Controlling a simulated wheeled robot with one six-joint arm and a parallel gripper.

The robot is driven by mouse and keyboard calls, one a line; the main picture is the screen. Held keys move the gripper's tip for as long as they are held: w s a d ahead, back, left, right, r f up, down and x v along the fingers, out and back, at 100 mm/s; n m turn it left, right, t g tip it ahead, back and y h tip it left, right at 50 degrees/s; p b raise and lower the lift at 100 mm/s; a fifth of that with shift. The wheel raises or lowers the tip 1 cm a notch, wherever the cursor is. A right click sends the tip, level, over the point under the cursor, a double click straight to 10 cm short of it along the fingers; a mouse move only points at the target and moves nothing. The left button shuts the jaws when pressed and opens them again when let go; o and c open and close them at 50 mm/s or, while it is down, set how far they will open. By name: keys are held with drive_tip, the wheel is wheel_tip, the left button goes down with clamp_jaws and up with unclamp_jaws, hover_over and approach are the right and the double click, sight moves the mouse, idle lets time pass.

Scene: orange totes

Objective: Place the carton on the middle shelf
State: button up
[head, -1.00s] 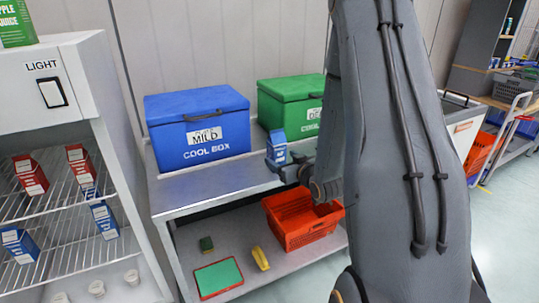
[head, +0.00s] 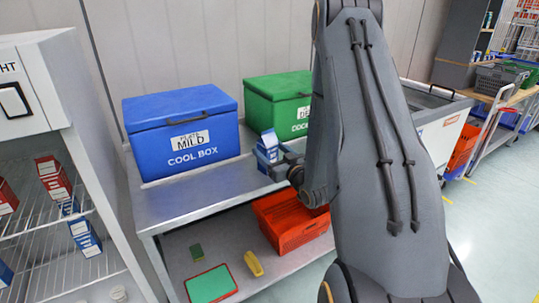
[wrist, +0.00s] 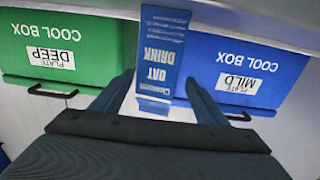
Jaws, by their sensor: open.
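A blue and white oat drink carton (head: 269,141) is at the metal table's top, between the blue and green cool boxes. My gripper (head: 277,157) is at the carton. In the wrist view, which is upside down, the carton (wrist: 164,45) lies between the two open fingers of my gripper (wrist: 160,80), with a gap visible on each side. The white cabinet at the left has wire shelves (head: 35,243) holding red and blue cartons. Its lower part is cut off, so I cannot tell which shelf is the middle one.
A blue cool box (head: 180,140) and a green cool box (head: 275,100) flank the carton. An orange basket (head: 290,228), a green board (head: 210,285) and a yellow item (head: 254,264) lie on the table's lower level. Open floor is at the right.

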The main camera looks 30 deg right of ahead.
drive_tip(key=shift+w+a+r+p, duration=0.1)
drive_tip(key=shift+w+p, duration=0.35)
drive_tip(key=shift+w, duration=0.95)
drive_tip(key=shift+w+a+p, duration=0.1)
drive_tip(key=shift+w+p, duration=0.3)
drive_tip(key=shift+w, duration=0.95)
clamp_jaws()
drive_tip(key=shift+r, duration=0.2)
wheel_tip(320, 180, up, 10)
drive_tip(key=b, duration=0.1)
drive_tip(key=shift+f+b, duration=0.15)
drive_tip(key=shift+b, duration=0.2)
